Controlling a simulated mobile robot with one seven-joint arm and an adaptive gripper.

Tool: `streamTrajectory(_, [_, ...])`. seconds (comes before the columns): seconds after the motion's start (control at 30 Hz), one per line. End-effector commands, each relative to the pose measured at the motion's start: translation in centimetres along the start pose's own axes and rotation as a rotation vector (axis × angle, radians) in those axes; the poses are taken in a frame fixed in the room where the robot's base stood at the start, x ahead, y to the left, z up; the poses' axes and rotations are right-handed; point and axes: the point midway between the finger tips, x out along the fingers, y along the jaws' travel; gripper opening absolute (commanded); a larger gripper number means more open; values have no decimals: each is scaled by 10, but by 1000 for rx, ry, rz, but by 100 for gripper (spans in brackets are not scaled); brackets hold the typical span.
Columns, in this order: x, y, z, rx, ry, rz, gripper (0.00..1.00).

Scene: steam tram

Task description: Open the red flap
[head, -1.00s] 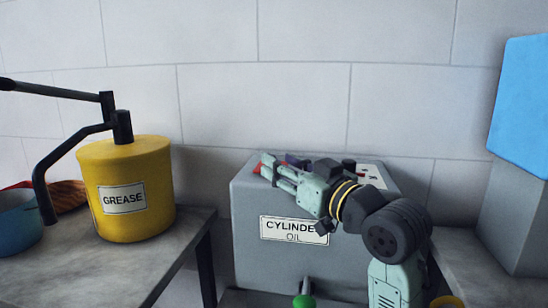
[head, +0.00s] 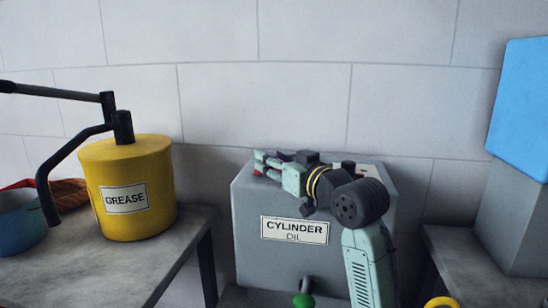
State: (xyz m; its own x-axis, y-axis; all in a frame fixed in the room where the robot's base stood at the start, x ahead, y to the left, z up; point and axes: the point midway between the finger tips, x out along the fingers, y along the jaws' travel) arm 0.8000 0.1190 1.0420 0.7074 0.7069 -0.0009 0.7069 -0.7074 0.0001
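The grey cylinder oil box (head: 270,262) stands against the wall between two tables.
A yellow grease can (head: 128,192) with a black lever stands on the left table (head: 150,262), beside a blue pot (head: 18,222). A blue block (head: 520,105) on a grey stand is at the right. A green knob (head: 303,300) is low in front of the box.

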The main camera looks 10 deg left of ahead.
Motion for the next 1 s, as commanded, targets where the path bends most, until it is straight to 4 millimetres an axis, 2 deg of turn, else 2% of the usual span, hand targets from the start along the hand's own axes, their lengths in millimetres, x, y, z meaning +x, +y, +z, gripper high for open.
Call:
streamTrajectory(0.27, [1, 0, 0, 0, 1, 0, 38])
streamTrajectory(0.83, [1, 0, 0, 0, 1, 0, 0])
streamTrajectory(1.0, [1, 0, 0, 0, 1, 0, 0])
